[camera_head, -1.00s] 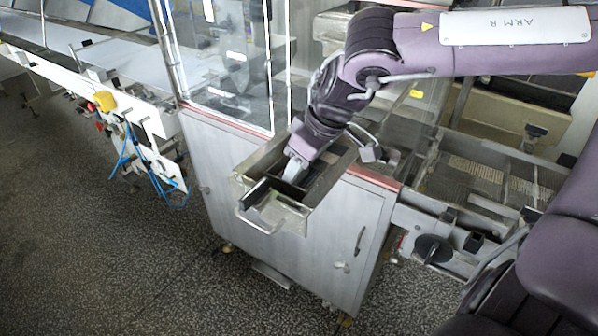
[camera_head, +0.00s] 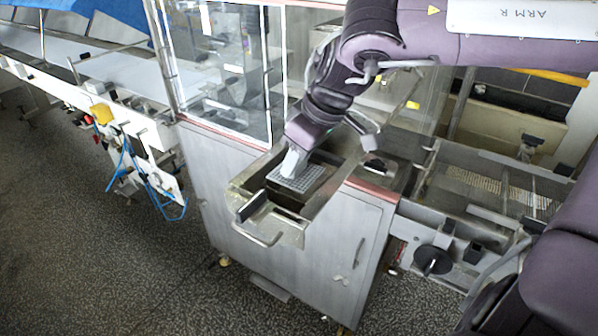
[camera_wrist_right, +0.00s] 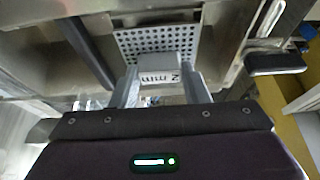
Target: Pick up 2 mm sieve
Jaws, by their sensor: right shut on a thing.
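The 2 mm sieve is a grey perforated plate (camera_head: 299,178) with a light tab; in the head view it is at my right gripper (camera_head: 291,170), above the open metal drawer of the machine. In the right wrist view the sieve plate (camera_wrist_right: 165,46) lies beyond the fingers, and its tab (camera_wrist_right: 158,75) reads "2 mm" upside down. My right gripper (camera_wrist_right: 160,84) is shut on this tab, one finger on each side. The fingertips are partly hidden in the head view. My left gripper is not in view.
The drawer (camera_head: 240,190) has metal walls and a bar handle (camera_head: 256,236) at its front. Clear guard panels (camera_head: 235,70) stand behind it to the left. A dark knob (camera_head: 432,260) is at the right. A conveyor (camera_head: 100,60) is at the far left.

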